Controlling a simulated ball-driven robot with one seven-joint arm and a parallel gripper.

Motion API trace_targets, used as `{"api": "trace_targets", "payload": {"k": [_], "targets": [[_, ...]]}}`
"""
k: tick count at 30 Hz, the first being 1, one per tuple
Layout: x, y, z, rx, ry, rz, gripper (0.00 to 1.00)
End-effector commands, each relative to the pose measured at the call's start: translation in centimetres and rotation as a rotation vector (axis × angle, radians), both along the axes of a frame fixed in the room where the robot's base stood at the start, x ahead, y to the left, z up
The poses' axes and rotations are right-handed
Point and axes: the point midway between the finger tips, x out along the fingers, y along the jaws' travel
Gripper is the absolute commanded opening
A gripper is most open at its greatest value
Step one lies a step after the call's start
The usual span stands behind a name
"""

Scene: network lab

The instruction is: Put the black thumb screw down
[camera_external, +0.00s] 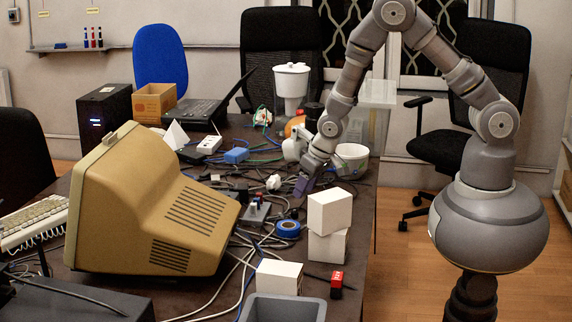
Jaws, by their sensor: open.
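My gripper (303,186) reaches down over the cluttered dark table (345,262), just left of the white bowl. Its fingertips are low, close to the tabletop among cables. It is open, though its jaws are small and partly hard to make out here. I cannot pick out the black thumb screw; it is too small or hidden among the dark items and cables near my gripper.
Stacked white boxes (328,214) stand in front of my gripper. A blue tape roll (288,228) and cables lie to the left. A beige monitor (150,205) fills the left. A white bowl (351,157) is on the right, and a grey bin (283,308) is at the front.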

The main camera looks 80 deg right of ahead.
Motion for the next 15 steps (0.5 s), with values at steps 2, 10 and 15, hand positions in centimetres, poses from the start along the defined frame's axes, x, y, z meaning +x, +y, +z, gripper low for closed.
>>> {"api": "trace_targets", "payload": {"k": [2, 10, 15], "targets": [[-0.6, 0.3, 1.9, 0.0, -0.001, 0.0, 0.46], [-1.6, 0.7, 4.1, 0.0, 0.001, 0.0, 0.46], [-1.6, 0.7, 4.1, 0.0, 0.001, 0.0, 0.46]]}}
